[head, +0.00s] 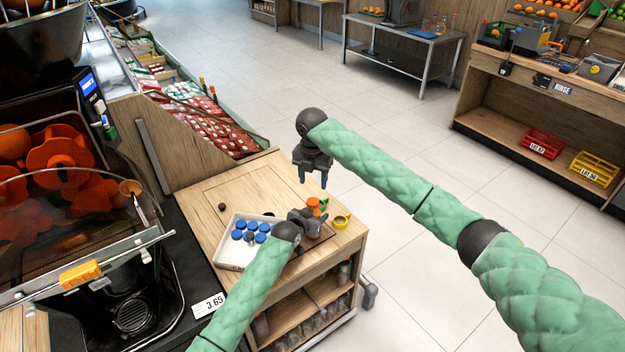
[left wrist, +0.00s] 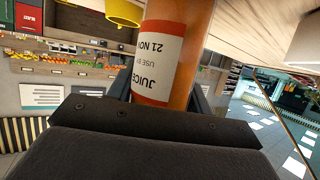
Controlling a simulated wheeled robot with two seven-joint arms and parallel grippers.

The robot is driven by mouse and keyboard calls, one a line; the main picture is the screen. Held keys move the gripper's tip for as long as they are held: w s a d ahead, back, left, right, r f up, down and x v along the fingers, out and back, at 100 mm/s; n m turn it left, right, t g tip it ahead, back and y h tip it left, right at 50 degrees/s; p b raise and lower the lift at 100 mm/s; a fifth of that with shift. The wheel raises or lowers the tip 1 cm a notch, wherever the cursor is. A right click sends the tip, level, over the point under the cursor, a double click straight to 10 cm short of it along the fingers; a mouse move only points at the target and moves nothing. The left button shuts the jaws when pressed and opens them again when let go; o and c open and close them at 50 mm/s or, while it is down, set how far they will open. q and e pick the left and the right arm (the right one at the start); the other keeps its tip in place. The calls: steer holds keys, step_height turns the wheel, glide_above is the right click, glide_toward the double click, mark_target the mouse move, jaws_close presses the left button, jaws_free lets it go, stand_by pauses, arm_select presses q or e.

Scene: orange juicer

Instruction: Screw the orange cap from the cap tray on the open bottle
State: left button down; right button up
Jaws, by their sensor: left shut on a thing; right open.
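The bottle (left wrist: 180,50), orange with a white label reading "JUICE", fills the top of the left wrist view. My left gripper (head: 308,222) is shut on it at the cart's right side; only the bottle's orange upper part (head: 313,204) shows in the head view, and I cannot tell whether its mouth is open. The white cap tray (head: 232,257) sits left of the left gripper, holding several blue caps (head: 239,234). I cannot make out an orange cap in it; my left gripper and arm hide part of the tray. My right gripper (head: 313,182) is open and empty, fingers down, above the cart's far right corner.
A yellow ring-like thing (head: 341,221) and a small green thing (head: 323,204) are close to the bottle. A small dark round thing (head: 222,207) lies on the wooden cart top (head: 245,188), whose far part is mostly clear. The juicer machine (head: 60,200) stands at the left.

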mark_target(313, 201)
steer(key=shift+s+a+n, duration=0.1)
steer(key=shift+n, duration=1.2)
steer(key=shift+f, duration=0.1)
steer(key=shift+f, duration=3.9)
steer(key=c, duration=1)
steer(key=m, duration=0.6)
steer(key=shift+m, duration=0.3)
steer(key=o, duration=1.1)
